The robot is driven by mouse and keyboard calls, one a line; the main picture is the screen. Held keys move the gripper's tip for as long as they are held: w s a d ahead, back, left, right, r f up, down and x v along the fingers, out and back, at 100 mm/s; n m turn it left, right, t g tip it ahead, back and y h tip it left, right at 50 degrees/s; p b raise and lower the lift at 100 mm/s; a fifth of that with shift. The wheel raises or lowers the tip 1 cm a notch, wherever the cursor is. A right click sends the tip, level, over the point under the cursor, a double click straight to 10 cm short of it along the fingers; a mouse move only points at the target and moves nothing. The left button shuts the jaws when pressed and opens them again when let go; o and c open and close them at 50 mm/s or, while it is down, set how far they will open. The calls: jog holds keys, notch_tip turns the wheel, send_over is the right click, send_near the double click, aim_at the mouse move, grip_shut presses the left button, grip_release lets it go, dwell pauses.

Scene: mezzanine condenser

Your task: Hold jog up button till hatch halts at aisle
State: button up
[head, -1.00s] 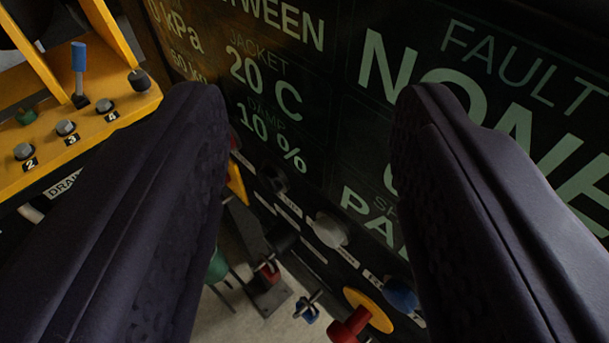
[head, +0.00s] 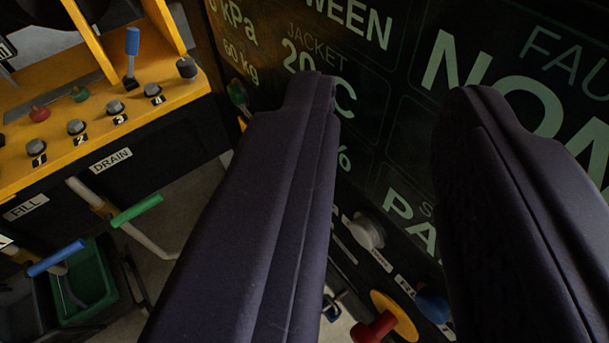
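My gripper (head: 392,92) is open and empty, its two dark fingers apart in front of a dark display panel (head: 405,130). No label reading jog up is legible, so I cannot tell which control it is. Below the display is a row of controls: a grey-white round button (head: 366,232), a blue knob (head: 433,305) and a red knob on a yellow disc (head: 394,318). The left finger hides part of the display and of this row; the right finger covers more of the panel. The hatch is not identifiable.
On the left, a yellow console (head: 90,110) carries numbered grey buttons, a red knob (head: 39,113) and a blue-handled lever (head: 132,52). Below it are a green-handled lever (head: 136,211) near a DRAIN label, a blue-handled lever (head: 56,258) and a green bin (head: 88,290).

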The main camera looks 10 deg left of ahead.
grip_shut()
dwell(1.4)
